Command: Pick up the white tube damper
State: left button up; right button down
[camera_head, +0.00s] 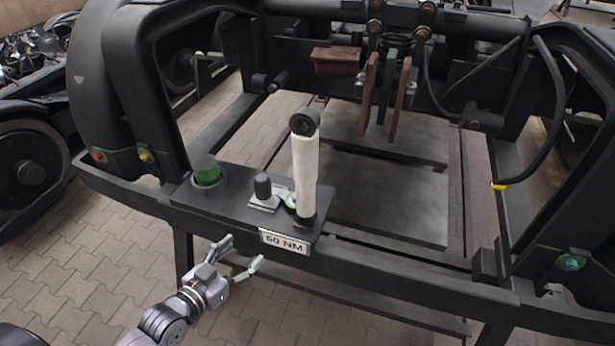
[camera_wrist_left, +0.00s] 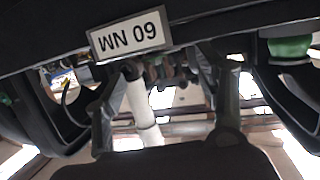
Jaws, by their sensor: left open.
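The white tube damper (camera_head: 306,168) stands nearly upright, leaning slightly, on the black shelf of the bogie frame, with a dark ring eye at its top and a dark lower end. In the left wrist view, which is upside down, the white tube (camera_wrist_left: 142,112) shows beyond the label plate, between the fingers. My left gripper (camera_head: 243,252) is open and empty, in front of and below the shelf, to the lower left of the damper and apart from it. Its fingers (camera_wrist_left: 166,100) frame the wrist view. My right gripper is not in view.
A "60 NM" plate (camera_head: 285,242) hangs on the shelf's front edge. A green-based cylinder (camera_head: 206,170) and a small dark knob (camera_head: 263,186) stand left of the damper. The black frame beam (camera_head: 400,272) runs across in front. Paved floor (camera_head: 70,235) is clear at left.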

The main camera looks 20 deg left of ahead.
aim_at(298, 177)
pick_arm(q)
jog(key=s+d+r+m+t+h+p, duration=0.1)
jog(key=d+r+h, duration=0.1)
jog(key=r, duration=0.6)
jog(key=d+r+t+h, duration=0.1)
jog(key=d+r, duration=0.2)
jog(key=r, duration=0.5)
jog(key=p+x, duration=0.3)
jog(key=x, duration=0.9)
jog(key=shift+a, duration=0.1)
jog(key=x, duration=0.1)
jog(key=p+x, duration=0.1)
jog(key=x, duration=0.1)
jog(key=p+x, duration=0.1)
jog(key=shift+w+d+r, duration=0.2)
jog(key=shift+d+r, duration=0.2)
jog(key=shift+w+d+f, duration=0.15)
jog(key=shift+w, duration=0.25)
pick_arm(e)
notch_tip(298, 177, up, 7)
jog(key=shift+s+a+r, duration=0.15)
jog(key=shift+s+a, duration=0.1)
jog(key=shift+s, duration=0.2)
pick_arm(q)
jog(key=shift+s, duration=0.1)
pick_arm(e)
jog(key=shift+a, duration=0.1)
